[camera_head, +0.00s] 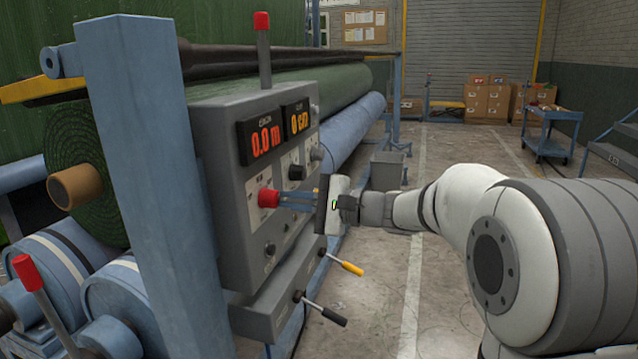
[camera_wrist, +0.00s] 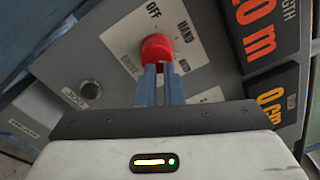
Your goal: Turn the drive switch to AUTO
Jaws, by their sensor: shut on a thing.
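The drive switch is a red knob (camera_head: 267,197) on the front of the grey control box (camera_head: 225,215). My gripper (camera_head: 282,199) reaches it from the right, with its two blue fingers shut on the knob. In the wrist view the red knob (camera_wrist: 157,47) sits between the fingertips (camera_wrist: 160,67) on a white label plate (camera_wrist: 127,50). The words OFF and HAND read above and to the right of it. I cannot tell which position the knob points to.
Orange displays (camera_head: 264,139) and dark knobs (camera_head: 297,172) are above the switch. Levers with yellow (camera_head: 352,268) and black (camera_head: 334,317) grips stick out below. A blue post (camera_head: 150,190) and green turf rolls (camera_head: 80,165) stand left.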

